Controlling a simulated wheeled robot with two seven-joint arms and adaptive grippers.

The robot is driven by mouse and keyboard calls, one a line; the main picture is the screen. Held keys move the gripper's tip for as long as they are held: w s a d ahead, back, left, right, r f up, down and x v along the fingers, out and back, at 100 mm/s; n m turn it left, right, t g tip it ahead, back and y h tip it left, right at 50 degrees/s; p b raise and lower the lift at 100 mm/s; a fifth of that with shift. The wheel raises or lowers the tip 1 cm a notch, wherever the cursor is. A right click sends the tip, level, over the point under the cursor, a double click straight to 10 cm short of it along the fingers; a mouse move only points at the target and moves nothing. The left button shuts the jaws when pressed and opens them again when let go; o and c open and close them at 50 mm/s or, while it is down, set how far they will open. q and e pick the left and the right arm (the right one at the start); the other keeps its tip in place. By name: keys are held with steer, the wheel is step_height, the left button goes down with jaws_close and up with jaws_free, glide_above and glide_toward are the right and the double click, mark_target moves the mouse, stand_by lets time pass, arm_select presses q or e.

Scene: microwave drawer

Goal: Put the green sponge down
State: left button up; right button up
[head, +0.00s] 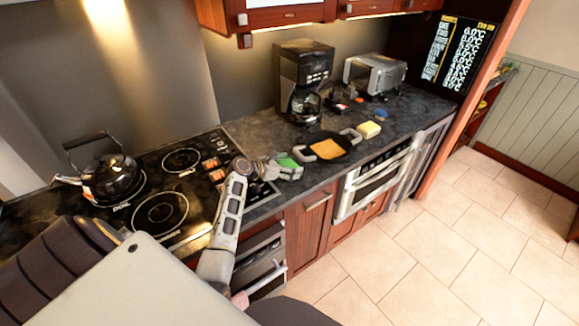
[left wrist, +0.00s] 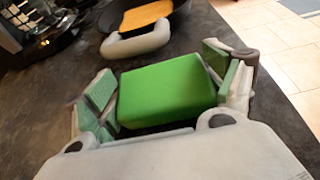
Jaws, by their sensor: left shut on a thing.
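The green sponge (head: 289,162) is at my left gripper (head: 288,169), over the counter near its front edge, just left of the black pan (head: 320,138). In the left wrist view the sponge (left wrist: 165,92) is a bright green block between the two green-padded fingers of my left gripper (left wrist: 160,75). The left gripper is shut on it. The sponge's underside is hidden, so I cannot tell whether it touches the counter. My right gripper is not in view.
The pan holds an orange flat piece (head: 327,149) and has grey handles. A yellow sponge (head: 369,129) lies right of it. A coffee maker (head: 303,80) and a toaster oven (head: 374,74) stand behind. A kettle (head: 108,178) sits on the stove (head: 160,213) at left.

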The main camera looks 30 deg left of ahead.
arm_select(q)
steer(key=shift+f, duration=0.1)
steer(key=o, duration=0.6)
steer(key=shift+v, duration=6)
